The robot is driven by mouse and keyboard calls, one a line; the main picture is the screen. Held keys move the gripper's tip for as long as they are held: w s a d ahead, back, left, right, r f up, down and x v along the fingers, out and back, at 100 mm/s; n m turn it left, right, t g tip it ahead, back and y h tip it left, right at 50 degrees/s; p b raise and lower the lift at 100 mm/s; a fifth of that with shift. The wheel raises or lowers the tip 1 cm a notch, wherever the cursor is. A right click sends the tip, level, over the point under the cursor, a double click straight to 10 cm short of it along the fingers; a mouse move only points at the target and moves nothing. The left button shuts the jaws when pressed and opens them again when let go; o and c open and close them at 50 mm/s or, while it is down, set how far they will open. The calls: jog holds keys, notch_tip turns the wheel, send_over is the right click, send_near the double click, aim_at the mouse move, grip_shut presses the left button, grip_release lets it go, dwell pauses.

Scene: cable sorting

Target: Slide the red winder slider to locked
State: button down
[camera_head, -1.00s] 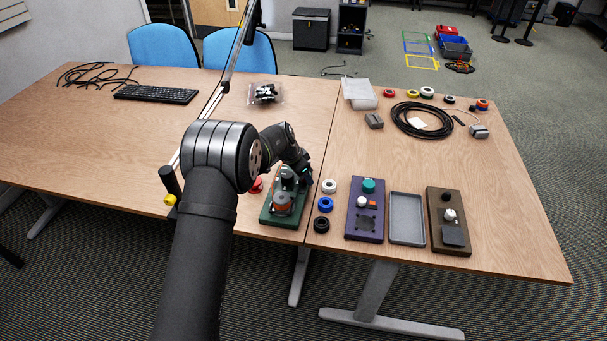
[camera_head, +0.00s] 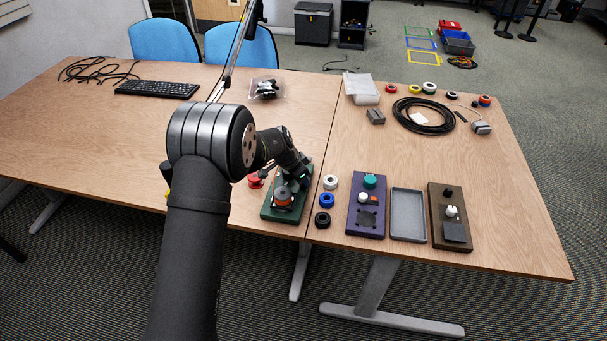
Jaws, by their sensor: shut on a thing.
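The winder is a device on a green base (camera_head: 270,213) near the front edge of the table, with an orange-red round part (camera_head: 283,198) on its front half. My gripper (camera_head: 287,184) points down over the base, just behind that round part. It is shut on a small part of the winder, which appears to be the red winder slider. My wrist and fingers hide the slider, so its position along its track cannot be told.
A red spool (camera_head: 256,180) lies left of the base. White (camera_head: 330,182), blue (camera_head: 326,200) and black (camera_head: 322,219) rings stand close on the right. Beyond are a purple device (camera_head: 354,222), a grey tray (camera_head: 408,236) and a brown device (camera_head: 438,229).

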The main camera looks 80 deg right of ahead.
jog(key=shift+a, duration=0.25)
jog(key=c, duration=1.2)
grip_release()
jog(key=shift+o, duration=0.2)
jog(key=shift+w+r, duration=0.1)
jog(key=shift+r, duration=0.1)
jog(key=v, duration=1.7)
jog(key=shift+d, duration=0.15)
jog(key=x, duration=1.7)
jog(key=shift+f, duration=0.2)
